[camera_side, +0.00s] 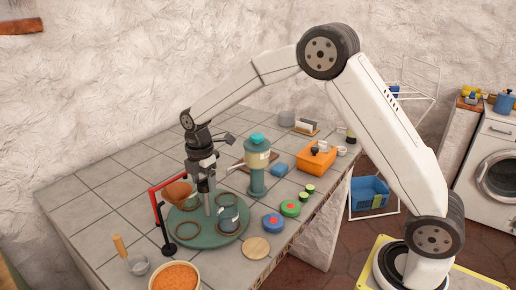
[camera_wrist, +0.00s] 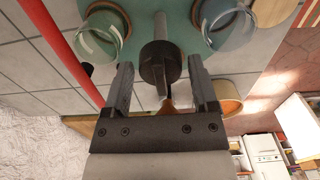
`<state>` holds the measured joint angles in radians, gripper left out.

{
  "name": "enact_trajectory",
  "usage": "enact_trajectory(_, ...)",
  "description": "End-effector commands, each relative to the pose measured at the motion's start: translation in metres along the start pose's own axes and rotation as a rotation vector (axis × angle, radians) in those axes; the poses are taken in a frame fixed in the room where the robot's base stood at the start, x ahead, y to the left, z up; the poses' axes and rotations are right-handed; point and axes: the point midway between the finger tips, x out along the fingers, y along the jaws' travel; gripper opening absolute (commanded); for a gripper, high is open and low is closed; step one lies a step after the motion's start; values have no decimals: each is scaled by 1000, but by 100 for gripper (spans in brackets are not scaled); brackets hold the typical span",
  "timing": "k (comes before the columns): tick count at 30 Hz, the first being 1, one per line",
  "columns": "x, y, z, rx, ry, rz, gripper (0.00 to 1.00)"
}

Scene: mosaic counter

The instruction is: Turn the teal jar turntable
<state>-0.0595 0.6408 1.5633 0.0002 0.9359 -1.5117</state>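The teal turntable (camera_side: 190,238) lies flat on the tiled counter, with brown rings on its top. A clear jar (camera_side: 228,218) stands at its right side. In the wrist view the teal disc (camera_wrist: 183,30) fills the top, with clear jars at left (camera_wrist: 101,38) and right (camera_wrist: 229,24). A dark knobbed post (camera_wrist: 160,60) stands between the jars. My gripper (camera_wrist: 161,66) is open, its fingers on either side of the post's dark knob, with gaps visible. In the side view my gripper (camera_side: 207,183) points down over the turntable; its fingertips are hard to make out there.
A red bar frame (camera_side: 155,200) stands close at the turntable's left. A teal grinder-like object (camera_side: 257,170) stands behind right. A bowl of orange grains (camera_side: 175,277) and a round wooden disc (camera_side: 255,248) are in front. An orange box (camera_side: 316,160) is farther right.

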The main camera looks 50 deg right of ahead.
Motion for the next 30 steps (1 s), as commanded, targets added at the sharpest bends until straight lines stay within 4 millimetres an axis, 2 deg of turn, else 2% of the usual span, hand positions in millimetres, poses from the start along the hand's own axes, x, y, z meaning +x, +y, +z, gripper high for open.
enact_trajectory(10,-10,0,0,0,0,0,75)
enact_trajectory(24,-66,0,0,0,0,2,75)
enact_trajectory(30,-77,0,0,0,0,0,75)
